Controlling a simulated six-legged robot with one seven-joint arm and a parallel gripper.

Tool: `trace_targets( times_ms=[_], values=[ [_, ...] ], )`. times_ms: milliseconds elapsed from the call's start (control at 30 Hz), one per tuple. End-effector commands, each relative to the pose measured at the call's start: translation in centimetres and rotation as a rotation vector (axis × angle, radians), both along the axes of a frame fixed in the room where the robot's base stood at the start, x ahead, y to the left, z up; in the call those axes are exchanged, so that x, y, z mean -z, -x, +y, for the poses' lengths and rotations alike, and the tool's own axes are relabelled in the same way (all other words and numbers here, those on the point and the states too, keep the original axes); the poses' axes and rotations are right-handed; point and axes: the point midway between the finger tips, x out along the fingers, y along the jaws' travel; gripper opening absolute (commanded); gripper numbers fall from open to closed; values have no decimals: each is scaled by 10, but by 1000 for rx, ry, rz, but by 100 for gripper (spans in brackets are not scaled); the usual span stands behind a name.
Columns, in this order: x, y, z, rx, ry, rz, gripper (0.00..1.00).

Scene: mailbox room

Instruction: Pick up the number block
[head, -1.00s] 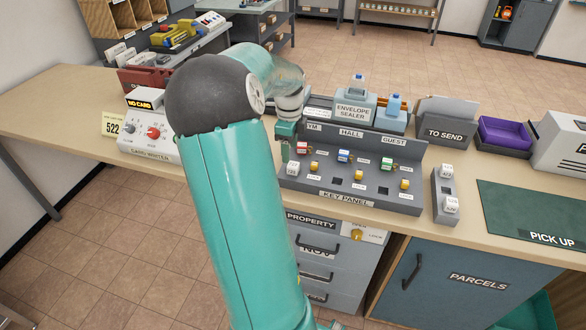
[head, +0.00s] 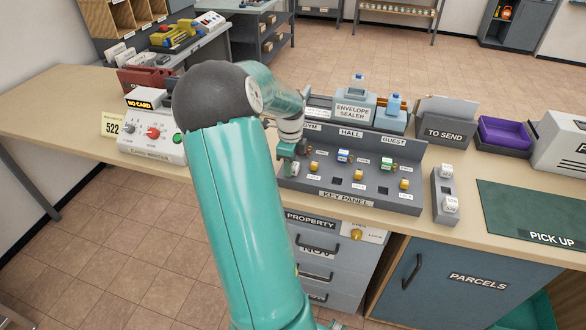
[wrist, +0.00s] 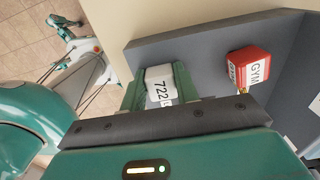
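The number block (wrist: 160,85) is a small white block with "722" on its face. It sits at the left end of the grey key panel (head: 345,195), and part of it also shows in the head view (head: 294,169). My gripper (wrist: 160,88) is over it, with one green finger on each side. The fingers appear to touch both sides, and the gap between them is about the block's width. The block's lower part is hidden.
A red GYM block (wrist: 248,67) stands just right of my gripper. Blue and other small blocks, yellow knobs and the raised panel back (head: 352,135) are close by. A narrow stand (head: 444,190) with white blocks is at right. The dial machine (head: 152,135) is at left.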

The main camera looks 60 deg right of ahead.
Motion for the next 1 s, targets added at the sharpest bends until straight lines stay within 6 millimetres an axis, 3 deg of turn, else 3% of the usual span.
trace_targets(
  times_ms=[100,367,567,700,1000],
  values=[
    [0,0,0,0,0,0,9],
    [-1,0,0,0,1,0,9],
    [-13,-1,0,-2,3,-2,9],
    [-34,-1,0,-1,3,-2,9],
    [-94,22,47,-4,2,-7,9]
  ],
)
